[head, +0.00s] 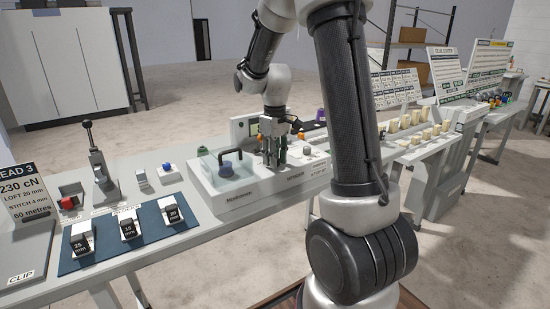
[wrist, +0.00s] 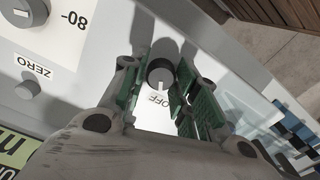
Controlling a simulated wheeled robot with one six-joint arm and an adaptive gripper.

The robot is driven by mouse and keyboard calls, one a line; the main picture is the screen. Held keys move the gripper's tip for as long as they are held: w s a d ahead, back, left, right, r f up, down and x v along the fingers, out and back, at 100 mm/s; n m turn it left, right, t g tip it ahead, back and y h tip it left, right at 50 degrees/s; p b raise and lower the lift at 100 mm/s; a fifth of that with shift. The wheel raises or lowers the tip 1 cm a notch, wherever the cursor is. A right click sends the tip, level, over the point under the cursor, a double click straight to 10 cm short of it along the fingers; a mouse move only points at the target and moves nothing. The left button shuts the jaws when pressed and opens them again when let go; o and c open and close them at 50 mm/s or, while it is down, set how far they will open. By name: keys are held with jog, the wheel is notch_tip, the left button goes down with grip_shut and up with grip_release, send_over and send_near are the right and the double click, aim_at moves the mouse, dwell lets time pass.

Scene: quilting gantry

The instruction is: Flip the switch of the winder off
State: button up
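The winder (head: 235,197) is a pale grey bench machine in the middle of the head view, with a clear-covered section on its left. Its switch is a round dark knob (wrist: 159,72) in the wrist view, with a light mark on the side facing the printed word OFF (wrist: 159,98). My gripper (head: 272,150) is low over the winder's panel. In the wrist view my gripper (wrist: 158,88) has its green-padded fingers on either side of the knob, with narrow gaps showing. The knob is hidden in the head view.
A smaller ZERO knob (wrist: 27,89) and a larger dial (wrist: 22,12) share the panel. A blue mat (head: 105,246) with several labelled blocks, a lever press (head: 103,178) and a red button (head: 69,202) stand left. Several cream spools (head: 405,123) stand right.

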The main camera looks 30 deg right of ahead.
jog(key=shift+o, duration=1.4)
jog(key=shift+r, duration=0.1)
notch_tip(320, 180, up, 12)
